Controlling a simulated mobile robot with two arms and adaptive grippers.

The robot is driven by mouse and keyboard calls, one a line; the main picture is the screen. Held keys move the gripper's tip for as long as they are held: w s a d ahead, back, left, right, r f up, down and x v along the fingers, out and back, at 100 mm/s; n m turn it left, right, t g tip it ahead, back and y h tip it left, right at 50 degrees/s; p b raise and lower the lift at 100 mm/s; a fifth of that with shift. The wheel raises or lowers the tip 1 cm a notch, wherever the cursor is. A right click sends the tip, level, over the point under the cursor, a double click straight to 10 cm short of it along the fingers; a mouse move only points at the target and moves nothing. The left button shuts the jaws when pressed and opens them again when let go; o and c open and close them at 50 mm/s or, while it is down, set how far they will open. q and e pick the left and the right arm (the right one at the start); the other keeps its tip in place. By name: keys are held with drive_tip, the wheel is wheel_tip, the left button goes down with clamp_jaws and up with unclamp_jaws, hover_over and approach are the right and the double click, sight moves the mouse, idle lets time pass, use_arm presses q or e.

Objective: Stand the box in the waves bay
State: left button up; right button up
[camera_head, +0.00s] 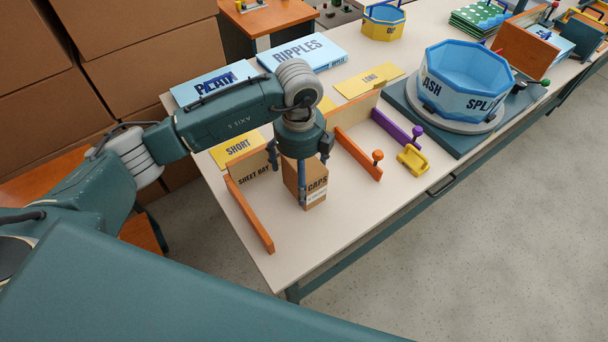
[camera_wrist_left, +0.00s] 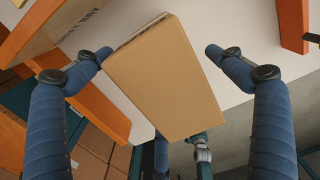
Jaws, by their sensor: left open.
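A brown cardboard box (camera_head: 316,187) marked CAPS stands on the light table between two orange rails. In the left wrist view the box (camera_wrist_left: 165,80) shows its plain brown side. My left gripper (camera_head: 287,182) points down at the box. Its two fingers are open on either side of it, and in the left wrist view (camera_wrist_left: 156,52) gaps show between the fingertips and the box. A bay board (camera_head: 250,175) behind the near rail reads SHEET BAY. I cannot read a waves label on any bay. My right gripper is not in view.
The near orange rail (camera_head: 249,214) and another orange rail (camera_head: 359,155) flank the box. A purple rail (camera_head: 397,128) and a yellow clamp-like piece (camera_head: 412,159) lie farther right. A blue tub (camera_head: 468,80) stands beyond. Blue RIPPLES sheet (camera_head: 302,52) lies at the back.

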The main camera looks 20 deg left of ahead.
use_arm(q)
wheel_tip(320, 180, down, 5)
drive_tip(key=shift+w+a+r+p, duration=0.1)
drive_tip(key=shift+a+p, duration=0.05)
drive_tip(key=shift+p, duration=0.4)
drive_tip(key=c, duration=1.4)
drive_tip(key=shift+c, duration=0.6)
drive_tip(key=shift+r, duration=0.15)
